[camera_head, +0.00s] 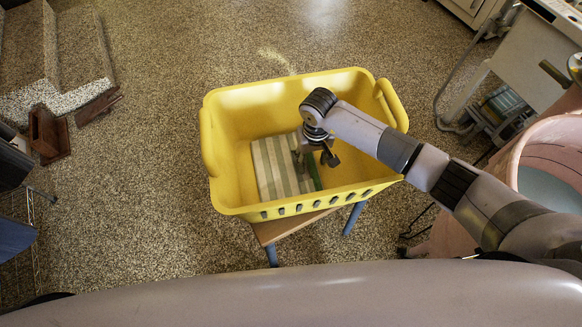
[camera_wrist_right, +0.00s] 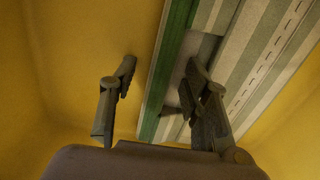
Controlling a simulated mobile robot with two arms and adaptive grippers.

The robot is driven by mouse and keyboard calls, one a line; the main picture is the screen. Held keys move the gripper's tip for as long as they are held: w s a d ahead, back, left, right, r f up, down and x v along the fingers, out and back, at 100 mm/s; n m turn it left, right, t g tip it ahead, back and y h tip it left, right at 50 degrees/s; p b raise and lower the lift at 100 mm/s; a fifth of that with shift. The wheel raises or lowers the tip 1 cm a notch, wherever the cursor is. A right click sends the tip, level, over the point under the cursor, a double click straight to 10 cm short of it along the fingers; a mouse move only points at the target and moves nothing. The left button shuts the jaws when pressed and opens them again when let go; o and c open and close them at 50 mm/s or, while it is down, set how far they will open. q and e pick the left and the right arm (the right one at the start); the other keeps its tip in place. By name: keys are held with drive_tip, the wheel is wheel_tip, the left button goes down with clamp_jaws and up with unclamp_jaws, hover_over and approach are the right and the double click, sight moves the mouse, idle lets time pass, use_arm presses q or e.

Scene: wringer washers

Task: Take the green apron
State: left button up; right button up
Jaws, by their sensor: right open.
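A flat, folded striped cloth (camera_head: 275,168) in pale green and off-white lies in the yellow basket (camera_head: 228,150). A darker green strip (camera_head: 315,172) runs along its right side; I cannot tell whether this is part of the same cloth or a separate green apron. In the right wrist view the green strip (camera_wrist_right: 170,65) lies beside the striped cloth (camera_wrist_right: 262,65). My right gripper (camera_head: 317,158) is inside the basket over that edge. In the wrist view its fingers (camera_wrist_right: 160,68) are open, one over the yellow basket surface, one over the striped cloth. My left gripper is out of view.
The basket rests on a small wooden stool (camera_head: 290,228) with blue-grey legs. A pink tub (camera_head: 540,135) stands at the right below a white machine. Steps (camera_head: 55,55) and a wire rack (camera_head: 25,240) are at the left. Speckled floor (camera_head: 150,170) is clear around the basket's left.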

drive_tip(key=shift+c, duration=0.5)
clamp_jaws()
drive_tip(key=shift+r, duration=0.1)
